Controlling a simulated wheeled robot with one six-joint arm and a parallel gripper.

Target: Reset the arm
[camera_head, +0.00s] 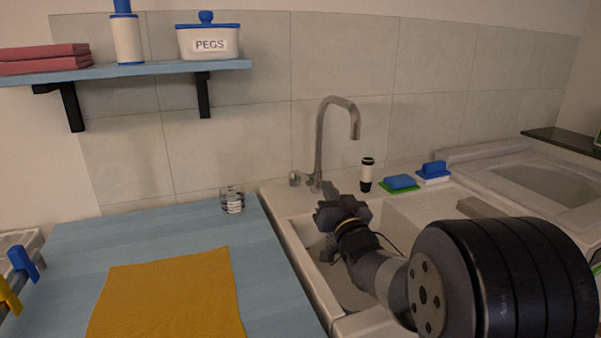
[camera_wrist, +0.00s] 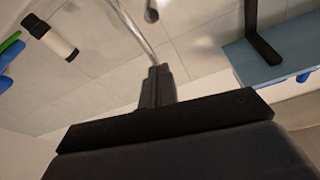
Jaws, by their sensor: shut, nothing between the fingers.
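My arm reaches in from the lower right of the head view, over the sink. My gripper (camera_head: 330,196) is above the sink basin, in front of the tap (camera_head: 320,140) in the picture. In the wrist view my gripper's fingers (camera_wrist: 157,76) are together with nothing between them. The tap's pipe (camera_wrist: 132,30) shows beyond the fingertips there; whether they touch it I cannot tell.
A white and black dispenser (camera_head: 366,174), a blue sponge on green (camera_head: 399,183) and a blue-handled brush (camera_head: 434,172) stand behind the sink. A glass jar (camera_head: 232,200) and a yellow cloth (camera_head: 170,297) are on the blue counter (camera_head: 70,270). A shelf (camera_head: 150,69) hangs above.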

